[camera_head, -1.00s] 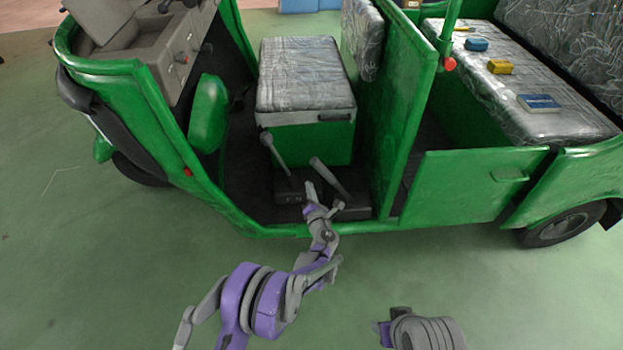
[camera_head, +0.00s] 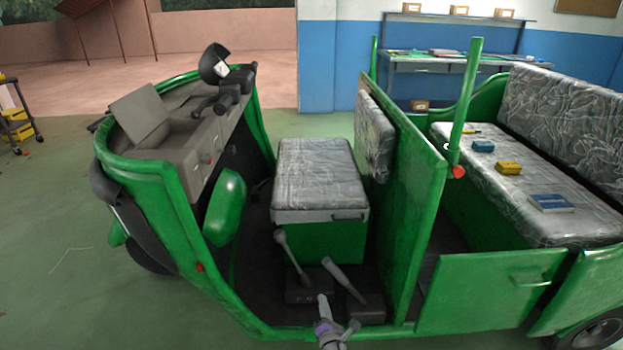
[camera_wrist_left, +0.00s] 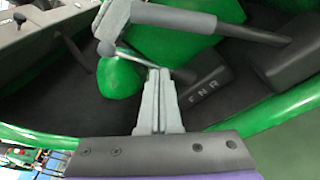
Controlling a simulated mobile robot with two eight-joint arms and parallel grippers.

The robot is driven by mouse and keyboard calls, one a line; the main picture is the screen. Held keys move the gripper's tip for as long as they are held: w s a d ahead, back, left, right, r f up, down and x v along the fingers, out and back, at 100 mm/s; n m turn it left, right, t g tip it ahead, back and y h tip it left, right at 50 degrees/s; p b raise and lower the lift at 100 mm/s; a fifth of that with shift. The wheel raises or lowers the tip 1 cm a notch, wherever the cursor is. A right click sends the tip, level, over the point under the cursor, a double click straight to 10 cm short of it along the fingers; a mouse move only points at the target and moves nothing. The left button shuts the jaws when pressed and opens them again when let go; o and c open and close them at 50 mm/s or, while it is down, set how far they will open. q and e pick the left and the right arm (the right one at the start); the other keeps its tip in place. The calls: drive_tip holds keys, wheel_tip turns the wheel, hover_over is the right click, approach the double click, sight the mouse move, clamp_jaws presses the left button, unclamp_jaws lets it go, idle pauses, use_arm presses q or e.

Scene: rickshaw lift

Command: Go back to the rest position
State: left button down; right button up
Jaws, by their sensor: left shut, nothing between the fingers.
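My left gripper (camera_head: 323,302) shows at the bottom of the head view, at the open doorway of the green rickshaw (camera_head: 340,335), just in front of two floor levers. It is shut and empty. In the left wrist view its closed grey fingers (camera_wrist_left: 159,84) point into the cab. The gear lever (camera_head: 291,257) stands on a base marked F N R, and a second lever (camera_head: 343,279) stands to its right on a dark base. I cannot tell from these views whether the fingers touch a lever. My right gripper is in neither view.
The driver's seat (camera_head: 320,174) is behind the levers and a green partition (camera_head: 415,200) is to their right. The rear bench (camera_head: 545,190) holds small boxes and a blue book. A workbench (camera_head: 440,64) stands against the far wall. Green floor (camera_head: 70,285) is clear at the left.

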use_arm(q)
drive_tip(key=s+a+r+n+g+y, duration=0.25)
drive_tip(key=a+r+n, duration=0.25)
drive_tip(key=a+n, duration=0.35)
drive_tip(key=s+a+r+n+g+y, duration=0.1)
drive_tip(key=s+a+r+n+g, duration=0.25)
drive_tip(key=a+r+n, duration=0.4)
drive_tip(key=s+a+r+n+g, duration=0.1)
drive_tip(key=s+a+n+g, duration=0.1)
drive_tip(key=s+a+n, duration=0.35)
drive_tip(key=s+a+r+n+g, duration=0.1)
drive_tip(key=s+a+n, duration=0.2)
drive_tip(key=s+n, duration=0.4)
drive_tip(key=s+d+f+n+g+h, duration=0.1)
drive_tip(key=s+n+g+h, duration=0.15)
drive_tip(key=s+n, duration=0.75)
drive_tip(key=s+f+n+g+h, duration=0.1)
drive_tip(key=s+n+h, duration=0.3)
drive_tip(key=s, duration=1)
wheel_tip(320, 180, up, 26)
drive_tip(key=w+t+y+p, duration=0.1)
drive_tip(key=p, duration=2.2)
drive_tip(key=shift+w+d+n, duration=0.15)
drive_tip(key=shift+w+n, duration=0.1)
drive_tip(key=shift+n, duration=0.2)
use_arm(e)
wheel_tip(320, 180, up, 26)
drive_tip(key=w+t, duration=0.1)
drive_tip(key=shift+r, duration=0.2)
